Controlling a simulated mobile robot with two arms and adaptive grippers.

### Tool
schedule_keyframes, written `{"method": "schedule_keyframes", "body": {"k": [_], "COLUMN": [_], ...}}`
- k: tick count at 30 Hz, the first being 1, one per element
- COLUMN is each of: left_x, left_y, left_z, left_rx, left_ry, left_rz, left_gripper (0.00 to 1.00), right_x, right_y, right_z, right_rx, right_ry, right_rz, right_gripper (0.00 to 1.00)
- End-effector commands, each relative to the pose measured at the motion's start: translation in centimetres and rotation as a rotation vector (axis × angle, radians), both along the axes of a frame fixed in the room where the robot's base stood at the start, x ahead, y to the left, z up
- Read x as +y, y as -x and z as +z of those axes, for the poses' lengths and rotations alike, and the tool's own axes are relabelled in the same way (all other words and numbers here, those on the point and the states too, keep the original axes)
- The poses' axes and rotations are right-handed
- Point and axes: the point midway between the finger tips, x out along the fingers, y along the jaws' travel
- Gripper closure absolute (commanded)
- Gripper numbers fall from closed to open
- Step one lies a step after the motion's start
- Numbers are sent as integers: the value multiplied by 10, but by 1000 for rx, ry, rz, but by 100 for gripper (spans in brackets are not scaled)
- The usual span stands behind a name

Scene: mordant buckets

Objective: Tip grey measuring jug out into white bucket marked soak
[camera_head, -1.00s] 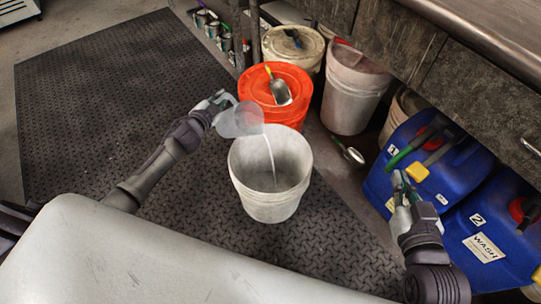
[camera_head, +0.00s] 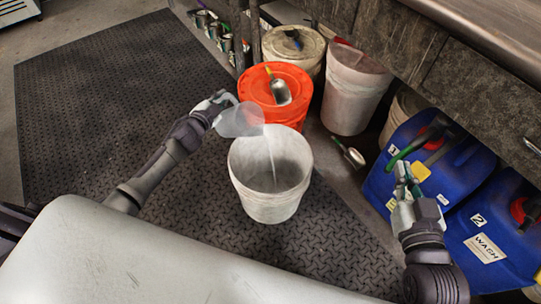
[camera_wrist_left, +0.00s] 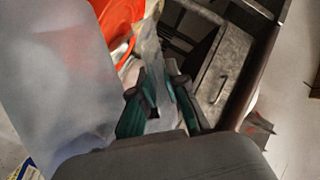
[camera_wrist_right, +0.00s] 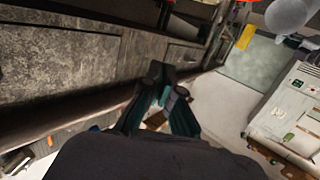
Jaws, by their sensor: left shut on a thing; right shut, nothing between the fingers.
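The grey measuring jug (camera_head: 240,121) is translucent and tilted over the rim of the white bucket (camera_head: 269,200) in the head view. A pale stream falls from the jug into the bucket. No soak marking shows on the bucket side I see. My left gripper (camera_head: 220,100) is shut on the jug's handle, left of the bucket; the jug body (camera_wrist_left: 55,85) fills the left of the left wrist view. My right gripper (camera_head: 404,178) is shut and empty, in front of the blue containers; its fingers (camera_wrist_right: 170,92) also show in the right wrist view.
An orange bucket (camera_head: 262,90) with a scoop (camera_head: 279,92) on its lid stands behind the white bucket. More pale buckets (camera_head: 354,90) stand under the bench. Blue containers (camera_head: 484,222) stand at the right. Dark mat (camera_head: 100,100) lies free at the left.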

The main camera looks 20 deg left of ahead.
Motion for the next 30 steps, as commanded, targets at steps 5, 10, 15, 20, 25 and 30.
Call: {"method": "schedule_keyframes", "body": {"k": [5, 10, 15, 20, 25, 30], "left_x": [-1, -1, -1, -2, -2, -3], "left_y": [-1, -1, -1, 0, 0, 0], "left_z": [3, 4, 4, 4, 4, 4], "left_rx": [-8, -10, -11, -12, -13, -15], "left_ry": [-5, -11, -16, -20, -25, -30], "left_rz": [-1, 0, -1, 0, -1, 0], "left_gripper": [100, 100, 100, 100, 100, 100], "right_x": [1, 1, 2, 2, 3, 3], "right_y": [-1, -2, -3, -3, -3, -3], "right_z": [4, 6, 10, 12, 13, 15], "right_rx": [-20, -34, -51, -62, -69, -85], "right_ry": [-6, -10, -14, -17, -18, -23], "right_rz": [1, 1, 2, 3, 3, 4], "right_gripper": [100, 100, 100, 100, 100, 100]}}
